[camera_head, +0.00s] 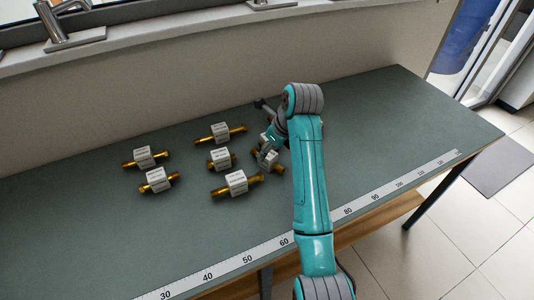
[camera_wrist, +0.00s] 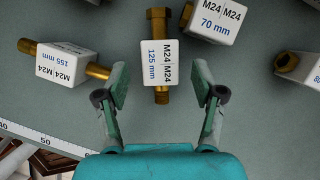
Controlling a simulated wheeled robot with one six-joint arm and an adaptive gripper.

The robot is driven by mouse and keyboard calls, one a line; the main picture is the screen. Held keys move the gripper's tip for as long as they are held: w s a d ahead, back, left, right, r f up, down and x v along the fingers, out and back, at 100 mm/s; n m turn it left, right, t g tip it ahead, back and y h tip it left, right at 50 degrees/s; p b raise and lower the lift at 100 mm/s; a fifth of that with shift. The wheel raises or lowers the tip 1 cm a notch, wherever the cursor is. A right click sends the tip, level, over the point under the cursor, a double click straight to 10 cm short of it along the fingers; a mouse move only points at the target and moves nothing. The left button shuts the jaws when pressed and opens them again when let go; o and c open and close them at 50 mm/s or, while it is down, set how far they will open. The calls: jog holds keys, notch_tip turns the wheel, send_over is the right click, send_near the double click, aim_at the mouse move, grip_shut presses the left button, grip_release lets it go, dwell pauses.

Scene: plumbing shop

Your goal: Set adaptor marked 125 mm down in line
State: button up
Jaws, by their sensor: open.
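The adaptor marked 125 mm (camera_wrist: 158,62) has a white block and brass ends. It lies on the bench, upright in the wrist view, its label facing up. My gripper (camera_wrist: 161,85) is open, with a finger on either side of the adaptor's near end and a clear gap on both sides. In the head view my gripper (camera_head: 270,143) is low over the bench, beside an adaptor (camera_head: 267,158) that appears to be the same one, partly hidden by my arm. The wrist view also shows adaptors marked 155 mm (camera_wrist: 66,63) at left and 70 mm (camera_wrist: 215,20) at upper right.
Several other adaptors lie left of my gripper, including one in front (camera_head: 236,182) and one behind (camera_head: 220,133). Another is cut off at the wrist view's right edge (camera_wrist: 300,67). A ruler strip (camera_head: 246,258) runs along the bench's front edge. The bench's right part (camera_head: 400,110) is clear.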

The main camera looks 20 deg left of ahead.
aim_at(276, 164)
jog(key=v, duration=0.4)
jog(key=shift+d+r, duration=0.25)
jog(key=shift+c, duration=1.1)
jog(key=x, duration=1)
jog(key=shift+a+f, duration=0.2)
jog(key=shift+f, duration=0.15)
grip_shut()
